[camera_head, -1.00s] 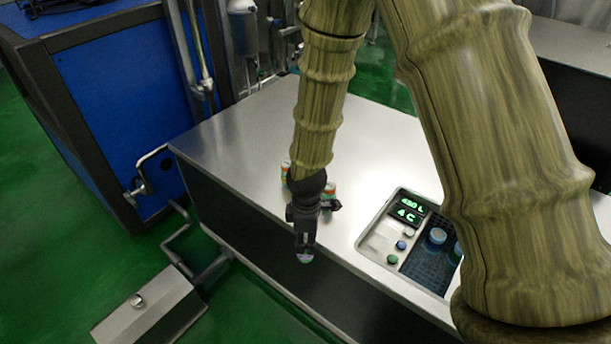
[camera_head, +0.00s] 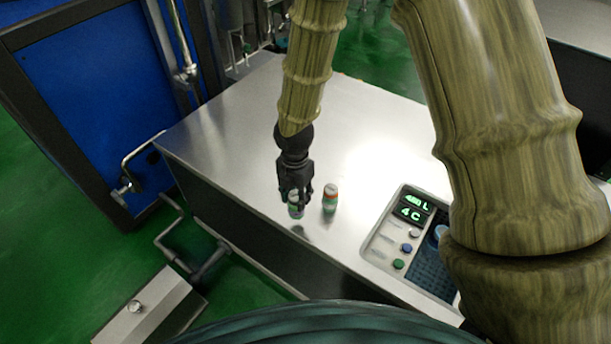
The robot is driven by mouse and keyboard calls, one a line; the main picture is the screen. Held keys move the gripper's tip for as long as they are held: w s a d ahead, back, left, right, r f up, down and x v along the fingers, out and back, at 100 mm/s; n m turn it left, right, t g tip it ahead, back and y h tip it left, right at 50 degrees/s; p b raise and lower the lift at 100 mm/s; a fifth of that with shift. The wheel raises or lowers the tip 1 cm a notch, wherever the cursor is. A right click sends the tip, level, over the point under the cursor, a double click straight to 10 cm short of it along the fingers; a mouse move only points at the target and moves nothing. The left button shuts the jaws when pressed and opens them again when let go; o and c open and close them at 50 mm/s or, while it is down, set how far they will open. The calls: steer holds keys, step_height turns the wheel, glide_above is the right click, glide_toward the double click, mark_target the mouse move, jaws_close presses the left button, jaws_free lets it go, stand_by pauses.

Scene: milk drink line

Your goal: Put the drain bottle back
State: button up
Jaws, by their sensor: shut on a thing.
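My gripper (camera_head: 295,199) points down over the front part of the steel counter top (camera_head: 240,150). It is shut on a small bottle (camera_head: 296,211) with pale and green colouring, mostly hidden by the fingers. The bottle looks about upright. I cannot tell whether its base touches the counter; a dark reflection lies just in front of it. A second small bottle (camera_head: 330,198), with an orange-brown top and a green and white body, stands upright on the counter just right of my gripper, apart from it. No label tells which is the drain bottle.
A control panel (camera_head: 384,245) with a lit display (camera_head: 413,208) and buttons is set in the counter at right, beside a dark well. Bent pipes (camera_head: 175,240) and a steel box (camera_head: 150,305) are at lower left. The counter's left part is clear.

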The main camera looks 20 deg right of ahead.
steer(key=shift+w+d+f+p, duration=0.6)
steer(key=shift+w+d+f, duration=0.25)
steer(key=shift+w, duration=0.6)
steer(key=shift+w+d+f+p, duration=0.65)
steer(key=shift+w+d, duration=0.3)
steer(key=shift+w, duration=0.45)
steer(key=shift+w+d+f+p, duration=0.65)
steer(key=shift+w+d, duration=0.25)
steer(key=shift+w, duration=0.55)
steer(key=shift+f, duration=0.2)
steer(key=o, duration=1.2)
steer(key=shift+w+r, duration=0.1)
steer(key=shift+r, duration=0.2)
step_height(320, 180, up, 12)
steer(key=b, duration=0.3)
steer(key=shift+f, duration=0.15)
